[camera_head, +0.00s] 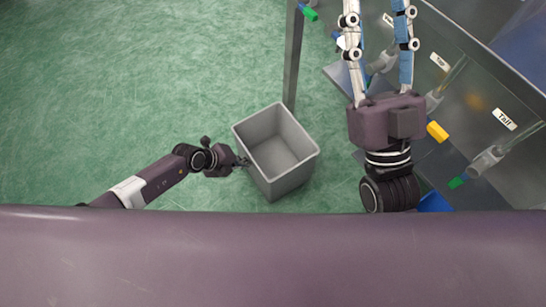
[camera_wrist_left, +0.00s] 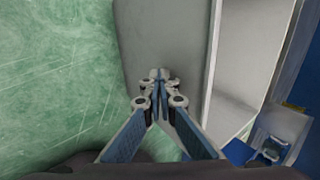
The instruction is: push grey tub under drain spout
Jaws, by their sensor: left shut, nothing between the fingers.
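The grey tub (camera_head: 292,180) is an open, empty-looking bin on the green floor, left of the metal bench. My left gripper (camera_head: 244,161) is shut and empty, with its fingertips at the tub's left wall. In the left wrist view the closed fingertips (camera_wrist_left: 159,76) point at the tub's grey side wall (camera_wrist_left: 165,30); I cannot tell whether they touch. My right gripper (camera_head: 379,40) is open and empty, right of the tub and over the bench edge. Several spouts line the bench, including one with a green tip (camera_head: 485,161); I cannot tell which is the drain.
A metal post (camera_head: 292,60) stands just behind the tub. The metal bench panel (camera_head: 455,45) carries small white labels, and a yellow handle (camera_head: 437,131) shows beside my right arm. The green floor (camera_head: 120,90) to the left is clear.

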